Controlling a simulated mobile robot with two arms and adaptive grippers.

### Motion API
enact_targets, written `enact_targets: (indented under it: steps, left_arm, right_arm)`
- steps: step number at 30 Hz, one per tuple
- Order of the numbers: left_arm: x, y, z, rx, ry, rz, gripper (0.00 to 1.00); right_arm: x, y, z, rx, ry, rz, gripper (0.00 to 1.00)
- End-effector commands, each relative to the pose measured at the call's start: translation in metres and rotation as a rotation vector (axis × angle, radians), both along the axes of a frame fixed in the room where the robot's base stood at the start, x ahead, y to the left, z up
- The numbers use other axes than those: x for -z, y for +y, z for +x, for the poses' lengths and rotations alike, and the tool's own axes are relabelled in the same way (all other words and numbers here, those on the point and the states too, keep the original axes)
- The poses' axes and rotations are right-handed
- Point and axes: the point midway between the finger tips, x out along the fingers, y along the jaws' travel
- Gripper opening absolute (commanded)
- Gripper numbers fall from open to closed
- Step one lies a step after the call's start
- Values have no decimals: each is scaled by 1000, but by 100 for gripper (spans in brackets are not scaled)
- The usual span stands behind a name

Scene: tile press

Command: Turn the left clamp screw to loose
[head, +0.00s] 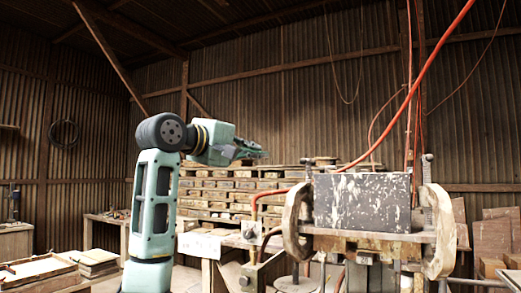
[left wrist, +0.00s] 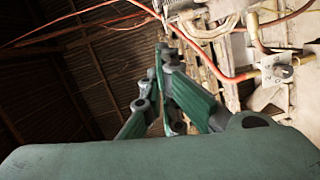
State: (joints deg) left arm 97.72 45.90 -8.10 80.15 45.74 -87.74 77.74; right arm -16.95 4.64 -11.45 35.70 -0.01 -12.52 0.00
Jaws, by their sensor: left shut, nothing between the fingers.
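The tile press (head: 370,240) stands at the right in the head view. A dark speckled block (head: 362,202) sits on its top between two worn, rounded side clamps. The left clamp screw (head: 308,170) appears as an upright metal bolt with a small head, beside the block's left edge. My left gripper (head: 264,154) is up in the air to the left of this screw, clearly apart from it, pointing right. In the left wrist view its green fingers (left wrist: 163,52) are together and empty, with part of the press at the top. My right gripper is not in view.
A similar right clamp screw (head: 427,168) stands at the block's other side. A red hose (head: 408,95) runs down across the press to its left side. Stacked pallets (head: 225,190) and a workbench (head: 105,222) lie behind. The air between gripper and screw looks clear.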

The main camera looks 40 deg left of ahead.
Motion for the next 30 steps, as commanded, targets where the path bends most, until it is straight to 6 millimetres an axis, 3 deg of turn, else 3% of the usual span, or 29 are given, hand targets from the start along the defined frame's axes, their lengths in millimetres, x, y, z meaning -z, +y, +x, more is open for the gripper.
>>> enact_targets:
  steps: [4,10,18,30]
  left_arm:
    - [-2,0,34,0,6,0,0]
    - [0,1,76,0,5,0,0]
    - [9,-32,82,-1,1,3,0]
    - [11,-37,83,-1,1,1,0]
  right_arm:
    - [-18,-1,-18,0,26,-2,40]
    - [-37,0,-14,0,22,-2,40]
    - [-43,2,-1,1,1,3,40]
    - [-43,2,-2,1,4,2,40]
